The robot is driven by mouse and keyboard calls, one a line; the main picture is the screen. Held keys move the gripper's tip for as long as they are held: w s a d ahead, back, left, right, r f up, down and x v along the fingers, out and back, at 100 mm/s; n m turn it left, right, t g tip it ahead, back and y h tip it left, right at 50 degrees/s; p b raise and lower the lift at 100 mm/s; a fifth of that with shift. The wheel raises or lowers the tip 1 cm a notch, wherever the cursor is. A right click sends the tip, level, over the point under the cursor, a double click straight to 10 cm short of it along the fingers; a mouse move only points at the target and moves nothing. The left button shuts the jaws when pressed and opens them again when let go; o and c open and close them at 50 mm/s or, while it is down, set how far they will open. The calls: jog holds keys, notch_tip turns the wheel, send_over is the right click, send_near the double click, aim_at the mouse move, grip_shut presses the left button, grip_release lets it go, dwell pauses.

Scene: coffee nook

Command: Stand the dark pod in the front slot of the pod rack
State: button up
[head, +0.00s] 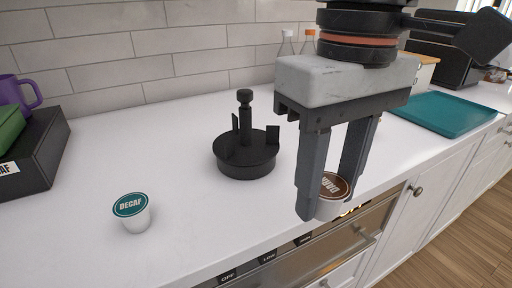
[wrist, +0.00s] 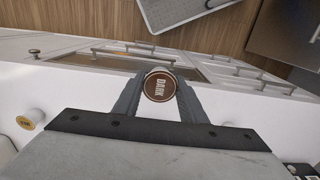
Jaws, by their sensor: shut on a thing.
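The dark pod (head: 333,186) is white with a brown lid marked DARK. My gripper (head: 326,200) is shut on it, with one finger on each side, and holds it tilted near the counter's front edge. In the wrist view the pod (wrist: 159,86) shows its lid between the fingertips (wrist: 157,92). The black round pod rack (head: 246,168) stands on the counter left of my gripper. It has a central knobbed post and upright tabs, and no pod is visible in it. The rack's slots are hard to tell apart.
A teal-lidded DECAF pod (head: 134,213) stands on the counter at front left. A black box (head: 40,155) and purple mug (head: 18,95) are at far left. A teal tray (head: 440,115) lies at right. A gold-lidded pod (wrist: 30,120) shows in the wrist view. The counter around the rack is clear.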

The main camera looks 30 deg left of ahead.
jog(key=w+a, duration=0.3)
jog(key=a, duration=0.2)
jog(key=w+a, duration=0.3)
jog(key=a, duration=0.2)
jog(key=w+a, duration=0.3)
jog(key=a, duration=0.2)
jog(key=shift+a+f, duration=0.15)
jog(key=shift+f, duration=0.6)
jog(key=shift+f, duration=0.1)
jog(key=o, duration=0.7)
jog(key=shift+o, duration=0.2)
notch_tip(320, 180, up, 12)
